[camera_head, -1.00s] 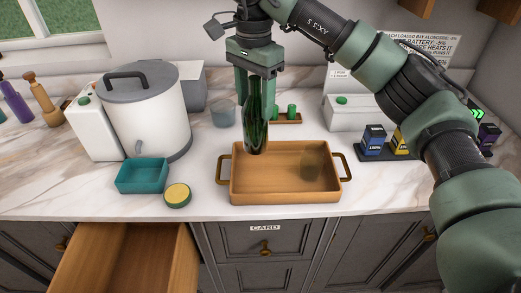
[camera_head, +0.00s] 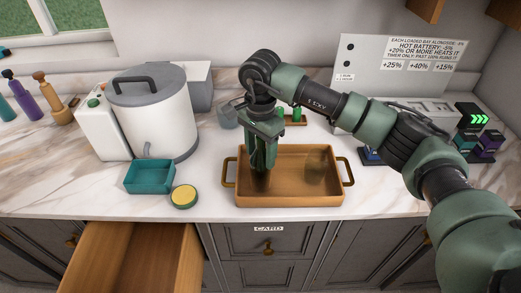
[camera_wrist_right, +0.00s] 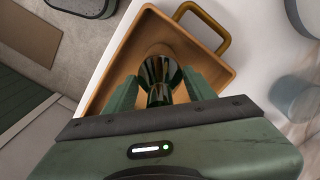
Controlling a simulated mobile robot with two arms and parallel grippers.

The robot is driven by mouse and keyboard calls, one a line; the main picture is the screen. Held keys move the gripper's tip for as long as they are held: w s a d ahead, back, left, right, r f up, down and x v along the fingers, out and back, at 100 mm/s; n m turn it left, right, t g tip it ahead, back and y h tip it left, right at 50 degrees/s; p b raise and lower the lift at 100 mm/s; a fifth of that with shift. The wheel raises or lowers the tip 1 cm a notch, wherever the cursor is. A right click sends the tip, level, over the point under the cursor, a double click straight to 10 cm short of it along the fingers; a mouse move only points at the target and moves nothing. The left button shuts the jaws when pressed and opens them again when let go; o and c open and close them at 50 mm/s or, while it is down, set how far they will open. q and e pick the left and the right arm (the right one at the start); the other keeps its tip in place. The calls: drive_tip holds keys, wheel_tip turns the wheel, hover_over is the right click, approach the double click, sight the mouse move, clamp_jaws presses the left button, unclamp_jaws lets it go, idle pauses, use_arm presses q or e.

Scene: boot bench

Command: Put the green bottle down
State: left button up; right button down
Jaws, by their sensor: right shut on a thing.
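The green bottle (camera_head: 261,181) is dark glass and stands roughly upright in the left part of the wooden tray (camera_head: 290,200). My right gripper (camera_head: 263,160) is shut on it from above and hides much of it. In the right wrist view the bottle (camera_wrist_right: 158,72) sits between the two green fingers (camera_wrist_right: 158,92), over the tray floor (camera_wrist_right: 122,62). I cannot tell whether the bottle's base touches the tray floor. My left gripper is not in view.
A see-through glass (camera_head: 315,165) stands in the tray's right part. A teal box (camera_head: 149,178) and a round yellow-topped tin (camera_head: 184,196) lie to the left. A large white pot (camera_head: 152,115) stands behind them. An open drawer (camera_head: 135,255) juts out below.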

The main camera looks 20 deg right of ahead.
drive_tip(key=c, duration=0.5)
unclamp_jaws()
drive_tip(key=shift+f, duration=0.1)
drive_tip(key=shift+r, duration=0.35)
wheel_tip(320, 180, up, 11)
drive_tip(key=b, duration=0.4)
drive_tip(key=shift+f, duration=0.2)
drive_tip(key=shift+r, duration=0.55)
